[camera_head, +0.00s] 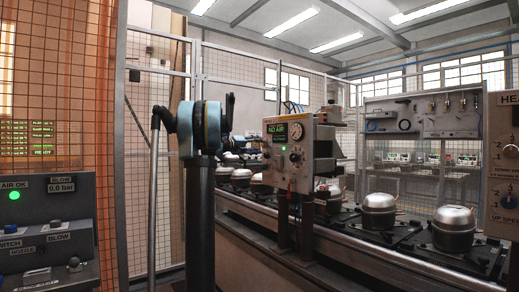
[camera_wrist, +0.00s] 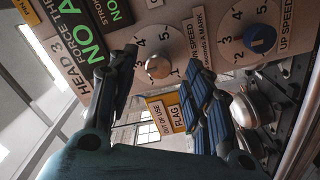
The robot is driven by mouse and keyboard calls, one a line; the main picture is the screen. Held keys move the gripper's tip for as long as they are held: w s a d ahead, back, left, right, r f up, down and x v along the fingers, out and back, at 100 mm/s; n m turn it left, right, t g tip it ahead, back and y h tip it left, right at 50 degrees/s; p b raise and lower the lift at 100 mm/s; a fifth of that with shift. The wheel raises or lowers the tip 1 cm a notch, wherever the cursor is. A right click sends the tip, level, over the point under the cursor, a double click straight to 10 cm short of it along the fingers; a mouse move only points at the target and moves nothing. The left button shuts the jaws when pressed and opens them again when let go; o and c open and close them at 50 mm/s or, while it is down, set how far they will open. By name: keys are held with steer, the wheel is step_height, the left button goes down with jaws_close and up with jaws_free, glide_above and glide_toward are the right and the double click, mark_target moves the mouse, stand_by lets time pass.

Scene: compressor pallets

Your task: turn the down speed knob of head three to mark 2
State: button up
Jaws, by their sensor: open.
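The head three panel shows in the wrist view, turned on its side, with a "HEAD 3" label and a green "NO A..." readout (camera_wrist: 85,28). The down speed knob (camera_wrist: 158,67) is round and silver, on a numbered dial; I cannot tell which mark it points to. The blue up speed knob (camera_wrist: 260,38) is on a similar dial to the right. My gripper (camera_wrist: 160,62) is open, its two dark fingers on either side of the silver knob in the picture. The right finger covers part of the dial and lettering. I cannot tell whether either finger touches the knob.
In the head view, a control box (camera_head: 287,150) reading "NO AIR" stands over a conveyor carrying several silver compressors (camera_head: 379,213). Another dial panel (camera_head: 505,130) is cut off at the right.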

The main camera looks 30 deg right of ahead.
steer(key=shift+w+d, duration=0.1)
steer(key=shift+d, duration=1.1)
steer(key=shift+c, duration=0.2)
steer(key=c, duration=1)
steer(key=shift+c, duration=0.2)
steer(key=shift+a+n, duration=0.1)
steer(key=shift+n, duration=0.6)
steer(key=n, duration=1)
steer(key=shift+f, duration=0.1)
steer(key=shift+n, duration=0.4)
